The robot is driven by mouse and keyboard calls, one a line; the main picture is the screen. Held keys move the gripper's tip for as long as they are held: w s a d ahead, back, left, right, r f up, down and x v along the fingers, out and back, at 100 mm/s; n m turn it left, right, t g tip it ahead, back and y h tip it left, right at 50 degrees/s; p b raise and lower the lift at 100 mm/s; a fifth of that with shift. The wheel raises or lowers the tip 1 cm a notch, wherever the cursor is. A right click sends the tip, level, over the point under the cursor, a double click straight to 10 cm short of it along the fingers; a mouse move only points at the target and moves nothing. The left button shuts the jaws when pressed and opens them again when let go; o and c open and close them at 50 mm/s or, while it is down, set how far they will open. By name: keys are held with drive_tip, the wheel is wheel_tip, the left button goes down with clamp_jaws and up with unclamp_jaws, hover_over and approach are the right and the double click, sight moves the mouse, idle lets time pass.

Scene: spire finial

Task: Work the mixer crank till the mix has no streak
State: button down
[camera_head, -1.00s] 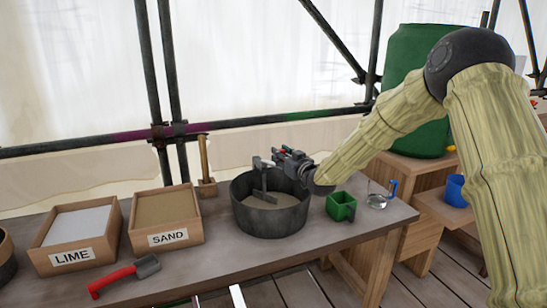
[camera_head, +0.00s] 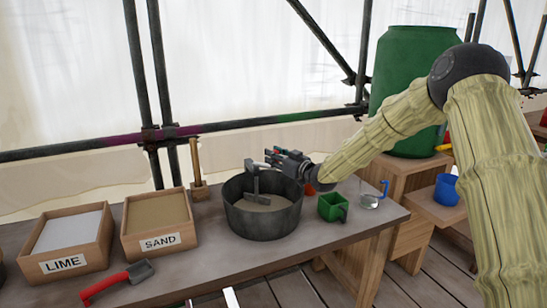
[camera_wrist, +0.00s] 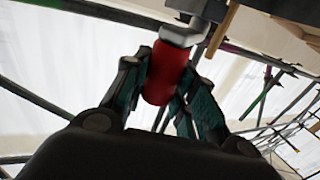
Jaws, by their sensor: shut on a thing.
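A grey crank (camera_head: 254,181) rises from the tub. My gripper (camera_head: 272,157) is at the crank's top, over the tub's back part. In the wrist view my gripper (camera_wrist: 160,88) has its teal fingers closed around a red crank handle (camera_wrist: 163,75), with a grey metal part of the crank (camera_wrist: 184,32) just beyond it.
A green cup (camera_head: 332,207) and a clear jug (camera_head: 370,195) with a blue handle stand right. A wooden-handled tool (camera_head: 197,165) stands behind.

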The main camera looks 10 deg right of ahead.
drive_tip(key=shift+r, duration=0.15)
drive_tip(key=c, duration=1.1)
unclamp_jaws()
drive_tip(key=v, duration=1.2)
